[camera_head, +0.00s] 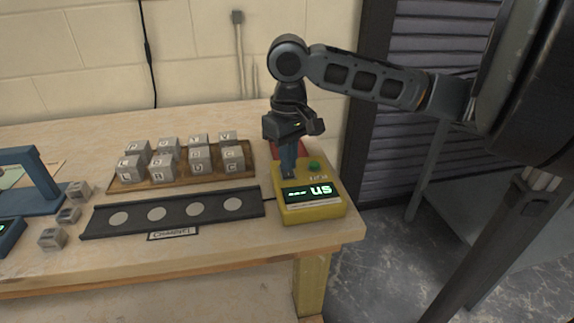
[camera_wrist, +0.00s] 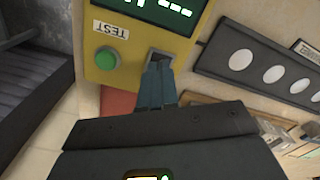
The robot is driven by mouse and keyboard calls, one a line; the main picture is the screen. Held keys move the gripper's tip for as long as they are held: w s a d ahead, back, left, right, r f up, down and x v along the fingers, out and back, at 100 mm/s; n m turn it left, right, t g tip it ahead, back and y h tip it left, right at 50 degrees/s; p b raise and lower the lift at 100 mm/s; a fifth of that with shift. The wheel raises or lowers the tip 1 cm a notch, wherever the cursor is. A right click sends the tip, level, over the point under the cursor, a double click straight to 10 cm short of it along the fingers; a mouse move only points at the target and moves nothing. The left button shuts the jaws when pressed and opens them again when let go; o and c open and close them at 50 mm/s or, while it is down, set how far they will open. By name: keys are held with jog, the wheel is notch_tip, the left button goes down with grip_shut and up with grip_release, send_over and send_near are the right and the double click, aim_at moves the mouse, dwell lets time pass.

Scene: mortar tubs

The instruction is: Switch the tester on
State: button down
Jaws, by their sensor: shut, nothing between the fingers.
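The yellow tester (camera_head: 312,212) sits at the right end of the bench, its green display lit with dashes and "us". In the wrist view the tester (camera_wrist: 138,70) fills the upper middle, with a round green button (camera_wrist: 107,58) beside the label "TEST". The button also shows in the head view (camera_head: 314,166). My gripper (camera_head: 289,176) is shut and empty, pointing down over the tester's left part. In the wrist view my fingertips (camera_wrist: 159,64) are at a dark switch recess (camera_wrist: 158,57) right of the button. The fingers hide most of the switch, and I cannot tell whether they touch it.
A black strip (camera_head: 182,214) with several pale discs lies left of the tester. Behind it a wooden tray (camera_head: 183,180) holds several lettered grey cubes. More cubes (camera_head: 68,215) and a blue frame (camera_head: 40,172) stand at the left. A red patch (camera_head: 303,150) shows behind the tester.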

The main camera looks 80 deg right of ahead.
notch_tip(320, 180, up, 6)
jog(key=p, duration=0.4)
jog(key=shift+f+p, duration=0.15)
jog(key=shift+p, duration=0.2)
